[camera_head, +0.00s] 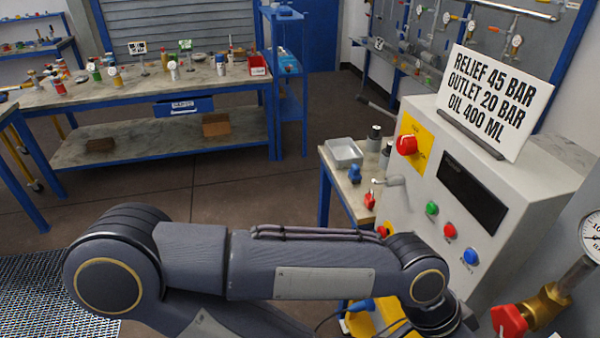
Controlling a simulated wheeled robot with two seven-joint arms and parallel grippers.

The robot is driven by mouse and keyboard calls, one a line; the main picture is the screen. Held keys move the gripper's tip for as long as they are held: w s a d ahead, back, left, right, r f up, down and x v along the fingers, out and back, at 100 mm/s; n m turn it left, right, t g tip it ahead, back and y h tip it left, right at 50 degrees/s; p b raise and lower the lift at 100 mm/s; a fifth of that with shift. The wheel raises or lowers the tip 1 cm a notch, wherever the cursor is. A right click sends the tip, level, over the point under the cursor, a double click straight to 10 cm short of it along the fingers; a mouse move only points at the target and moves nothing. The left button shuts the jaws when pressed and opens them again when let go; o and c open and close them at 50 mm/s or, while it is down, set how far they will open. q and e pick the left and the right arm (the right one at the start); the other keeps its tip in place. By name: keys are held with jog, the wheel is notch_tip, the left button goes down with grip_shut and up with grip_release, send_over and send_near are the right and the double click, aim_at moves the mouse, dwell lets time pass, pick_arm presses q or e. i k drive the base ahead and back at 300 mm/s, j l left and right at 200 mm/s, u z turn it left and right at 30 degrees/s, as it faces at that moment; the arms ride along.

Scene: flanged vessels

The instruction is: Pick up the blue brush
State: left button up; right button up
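I cannot clearly make out a blue brush. A small blue object (354,173) stands on the small bench beside the control box; it is too small to identify. Another blue piece (360,305) shows low down beside a yellow item, partly hidden behind my arm. My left arm comes in from the left and stretches across the lower middle of the view, its wrist end in front of the control box. Neither gripper shows in the view.
A grey control box (475,185) with buttons and a sign (495,102) stands at the right. A clear tray (344,152) sits on the small bench. A red-handled valve (530,312) and gauge are at lower right. A long workbench (130,92) stands behind, across open floor.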

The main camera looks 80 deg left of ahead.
aim_at(354, 175)
jog(key=u, duration=2.35)
jog(key=j, duration=0.1)
jog(key=i+j+z, duration=0.25)
jog(key=i+j, duration=0.2)
jog(key=j, duration=0.2)
jog(key=i+j+z, duration=0.15)
jog(key=j, duration=0.2)
jog(key=i+j+z, duration=0.1)
jog(key=j, duration=0.3)
jog(key=i+j+z, duration=0.15)
jog(key=j, duration=0.25)
jog(key=i+j+z, duration=0.1)
jog(key=i+j, duration=0.15)
jog(key=j, duration=0.15)
jog(key=i+j+z, duration=0.15)
jog(key=i, duration=0.4)
jog(key=i+j+z, duration=0.1)
jog(key=i+j, duration=0.3)
jog(key=i, duration=0.15)
